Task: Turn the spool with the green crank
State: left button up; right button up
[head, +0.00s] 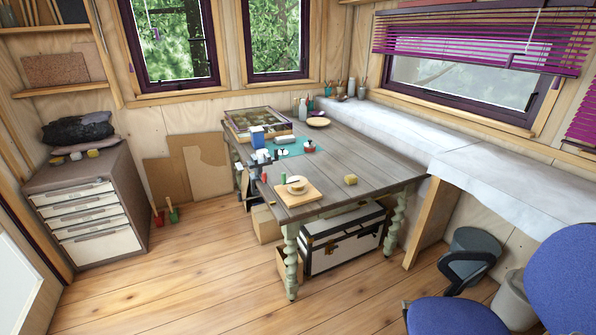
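A small spool-like round piece (297,185) in pale wood sits on a light wooden board (297,195) near the front corner of the table. A small green piece (283,178), probably the crank handle, stands upright at the board's left back side. The parts are too small for me to tell how the crank joins the spool. Neither of my grippers is in view.
The board rests on a grey-brown table (370,168). A dark device (250,170) stands at the left edge. Wooden floor (190,265) is clear in front.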

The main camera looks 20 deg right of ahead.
aim_at(297, 185)
jog(key=i+z, duration=0.7)
jog(key=z, duration=0.15)
jog(key=i+z, duration=0.7)
jog(key=k, duration=0.05)
